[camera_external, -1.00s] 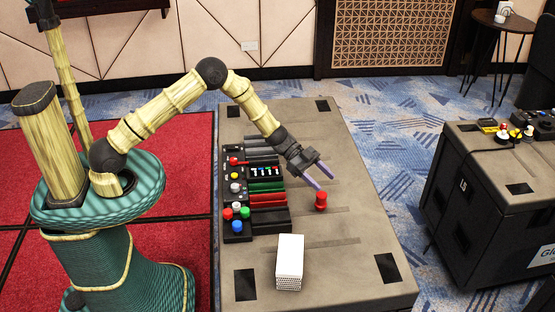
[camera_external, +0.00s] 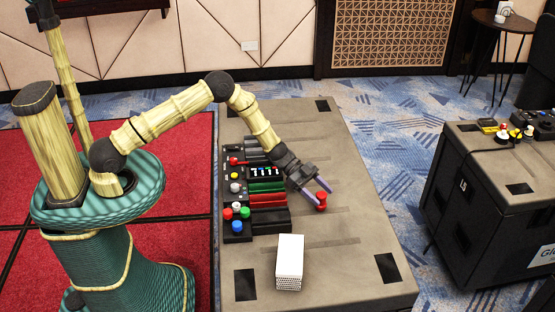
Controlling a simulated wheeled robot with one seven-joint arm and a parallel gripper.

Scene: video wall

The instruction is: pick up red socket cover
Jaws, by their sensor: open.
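The red socket cover (camera_external: 321,202) is a small red cylinder-like piece. It stands on the bare tabletop, right of the black control panel. My gripper (camera_external: 325,192) is open, with its purple fingers pointing down and right. The fingertips are at the red socket cover, one on its far side and one close to its left side. I cannot tell whether either finger touches it.
The table (camera_external: 350,270) has a black panel (camera_external: 238,228) with coloured buttons and red and green strips at its left. A white box (camera_external: 290,262) stands near the front. The table's right side is clear. A second dark case (camera_external: 470,215) stands apart at the right.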

